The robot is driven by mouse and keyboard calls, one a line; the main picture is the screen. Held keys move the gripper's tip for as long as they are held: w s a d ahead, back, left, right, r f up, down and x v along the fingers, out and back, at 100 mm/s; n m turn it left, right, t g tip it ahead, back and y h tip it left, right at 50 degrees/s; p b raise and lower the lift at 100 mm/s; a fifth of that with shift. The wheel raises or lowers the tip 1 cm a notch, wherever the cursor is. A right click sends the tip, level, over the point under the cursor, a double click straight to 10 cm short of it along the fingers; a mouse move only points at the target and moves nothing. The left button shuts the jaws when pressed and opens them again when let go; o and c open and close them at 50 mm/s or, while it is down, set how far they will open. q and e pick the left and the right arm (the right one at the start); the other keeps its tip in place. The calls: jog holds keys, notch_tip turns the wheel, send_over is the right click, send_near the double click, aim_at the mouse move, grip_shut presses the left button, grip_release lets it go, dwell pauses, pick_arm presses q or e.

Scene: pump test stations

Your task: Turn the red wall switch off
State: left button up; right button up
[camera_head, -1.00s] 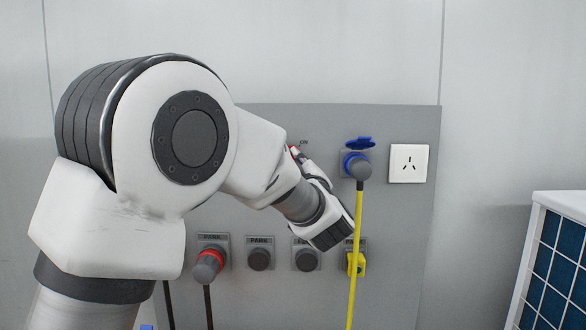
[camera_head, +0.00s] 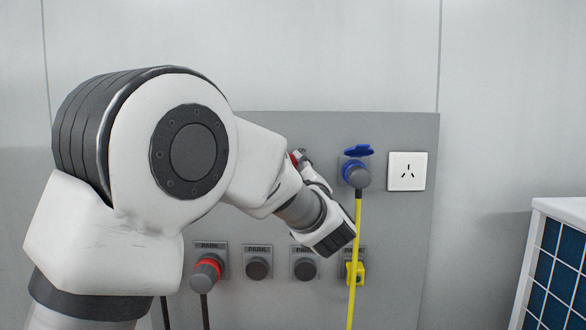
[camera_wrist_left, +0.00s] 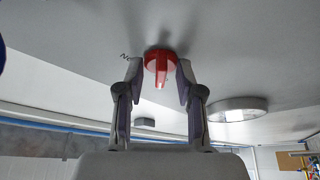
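The red wall switch (camera_wrist_left: 161,66) shows in the left wrist view as a round red base with a narrow raised handle. In the head view only a small red part of it (camera_head: 294,158) shows; my left arm hides the rest. My left gripper (camera_wrist_left: 160,76) is open, with one fingertip on each side of the switch. The fingertips are close to the red base, and a gap to the narrow handle seems to remain. My left gripper also shows in the head view (camera_head: 306,163) at the wall panel. My right gripper is not in view.
The grey panel (camera_head: 400,270) carries a blue socket (camera_head: 357,170) with a plugged yellow cable (camera_head: 354,250), just right of my gripper. A white outlet (camera_head: 407,171) is further right. Below are PARK holders with a red-ringed plug (camera_head: 207,270). A white-framed unit (camera_head: 560,260) stands right.

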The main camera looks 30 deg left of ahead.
pick_arm(q)
jog(key=v, duration=0.7)
jog(key=shift+s+d, duration=0.15)
jog(key=shift+d, duration=0.05)
jog(key=shift+a, duration=0.1)
